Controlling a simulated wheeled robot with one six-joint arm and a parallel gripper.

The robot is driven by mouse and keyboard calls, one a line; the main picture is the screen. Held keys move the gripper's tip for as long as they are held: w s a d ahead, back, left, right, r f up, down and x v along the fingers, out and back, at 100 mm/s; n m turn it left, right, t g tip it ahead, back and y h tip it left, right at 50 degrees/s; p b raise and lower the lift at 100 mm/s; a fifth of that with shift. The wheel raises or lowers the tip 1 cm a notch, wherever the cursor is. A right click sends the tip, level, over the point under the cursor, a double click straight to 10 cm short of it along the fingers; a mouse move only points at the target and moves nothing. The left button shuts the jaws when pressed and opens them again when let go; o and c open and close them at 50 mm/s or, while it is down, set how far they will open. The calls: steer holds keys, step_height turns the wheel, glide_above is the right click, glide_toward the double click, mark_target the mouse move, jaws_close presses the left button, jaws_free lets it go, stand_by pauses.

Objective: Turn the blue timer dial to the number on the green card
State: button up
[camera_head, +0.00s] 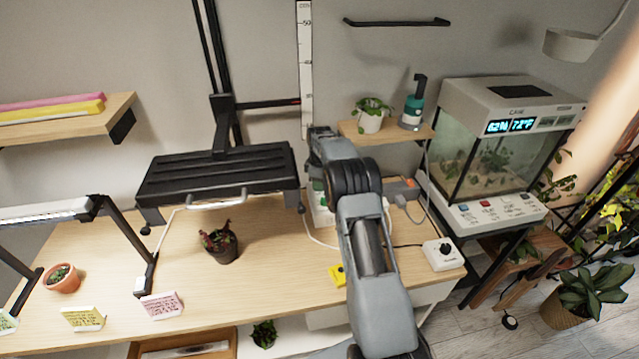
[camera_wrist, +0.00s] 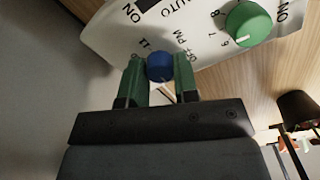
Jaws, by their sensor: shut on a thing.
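The blue timer dial (camera_wrist: 160,67) sits on a white timer panel (camera_wrist: 110,40) in the wrist view. My gripper (camera_wrist: 159,72) has its two green fingers on either side of the dial and is shut on it. Printing by the dial includes "11" and "OFF PM"; its pointer is not clear. A green dial (camera_wrist: 248,22) with a white mark is to the right, near 6, 7 and 8. In the head view my arm hides the blue dial and most of the timer. A pale green card (camera_head: 6,323) is cut off at the left edge; its writing is unreadable.
A yellow card (camera_head: 83,318) and a pink card (camera_head: 162,305) stand along the table's front. A potted plant (camera_head: 220,245) is mid-table. A terrarium (camera_head: 505,150) stands right.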

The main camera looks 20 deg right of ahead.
steer(key=shift+w+r, duration=0.1)
stand_by(0.3)
steer(key=o, duration=0.9)
steer(key=shift+o, duration=0.2)
steer(key=shift+r, duration=0.25)
step_height(320, 180, up, 2)
steer(key=shift+r+b, duration=0.2)
steer(key=shift+b, duration=0.25)
steer(key=s+a+r+b, duration=0.3)
steer(key=s+r, duration=0.7)
steer(key=s, duration=0.4)
